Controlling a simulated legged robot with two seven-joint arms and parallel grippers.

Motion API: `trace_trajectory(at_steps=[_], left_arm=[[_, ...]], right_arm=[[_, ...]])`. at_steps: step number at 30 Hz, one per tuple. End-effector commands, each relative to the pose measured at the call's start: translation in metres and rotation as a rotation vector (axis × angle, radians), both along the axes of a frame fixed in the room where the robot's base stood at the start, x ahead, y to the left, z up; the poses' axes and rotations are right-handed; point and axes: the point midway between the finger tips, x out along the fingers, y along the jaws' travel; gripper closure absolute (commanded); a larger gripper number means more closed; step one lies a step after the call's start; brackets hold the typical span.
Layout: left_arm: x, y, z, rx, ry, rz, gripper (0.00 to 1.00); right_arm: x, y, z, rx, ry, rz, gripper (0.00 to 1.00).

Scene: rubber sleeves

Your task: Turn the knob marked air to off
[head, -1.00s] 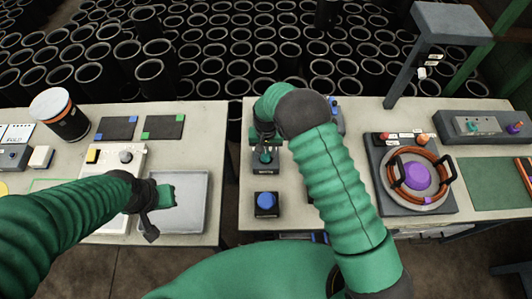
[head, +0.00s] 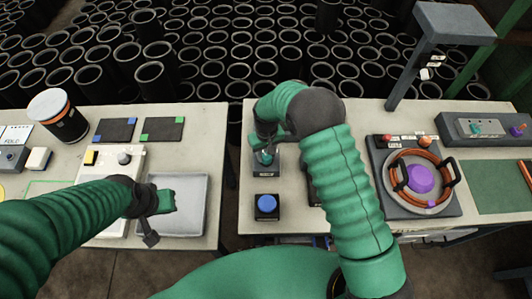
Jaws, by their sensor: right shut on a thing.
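A small teal knob (head: 265,158) stands on a dark base with a label too small to read, near the left end of the right-hand table. My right gripper (head: 266,152) comes down over this knob from above and is shut on it, hiding most of it. Which way the knob points cannot be made out. My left gripper (head: 160,219) is above the grey tray on the left-hand table, with its fingers apart and nothing between them.
A blue button (head: 267,204) on a dark base is just in front of the knob. A round fixture with an orange ring (head: 396,187) stands to the right. The grey tray (head: 193,220) lies left, across a gap between tables. Black sleeves (head: 260,70) fill the back.

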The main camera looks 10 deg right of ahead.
Motion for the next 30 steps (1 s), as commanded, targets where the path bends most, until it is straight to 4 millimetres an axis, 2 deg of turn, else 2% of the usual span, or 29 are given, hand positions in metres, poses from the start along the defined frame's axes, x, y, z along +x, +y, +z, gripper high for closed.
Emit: trace_trajectory(at_steps=[6, 7, 11, 19, 22, 26, 30], left_arm=[[0.0, 0.0, 0.0, 0.0, 0.0, 0.0, 1.0], [0.0, 0.0, 0.0, 0.0, 0.0, 0.0, 1.0], [0.0, 0.0, 0.0, 0.0, 0.0, 0.0, 1.0], [0.0, 0.0, 0.0, 0.0, 0.0, 0.0, 1.0], [0.0, 0.0, -0.002, 0.0, 0.0, 0.0, 1.0], [0.0, 0.0, -0.007, 0.0, 0.0, 0.0, 1.0], [0.0, 0.0, -0.015, 0.0, 0.0, 0.0, 1.0]], right_arm=[[0.002, 0.0, 0.002, 0.0, -0.005, 0.001, 1.0], [0.002, 0.0, 0.002, 0.0, -0.004, 0.001, 0.6], [0.001, 0.0, 0.001, 0.0, -0.003, 0.0, 0.43], [0.001, 0.0, 0.0, 0.0, 0.0, -0.001, 0.43], [0.002, 0.0, 0.005, 0.001, -0.003, -0.001, 0.43], [0.003, 0.0, 0.028, 0.0, -0.006, 0.0, 0.43], [0.003, 0.0, 0.069, 0.001, -0.008, 0.0, 0.43]])
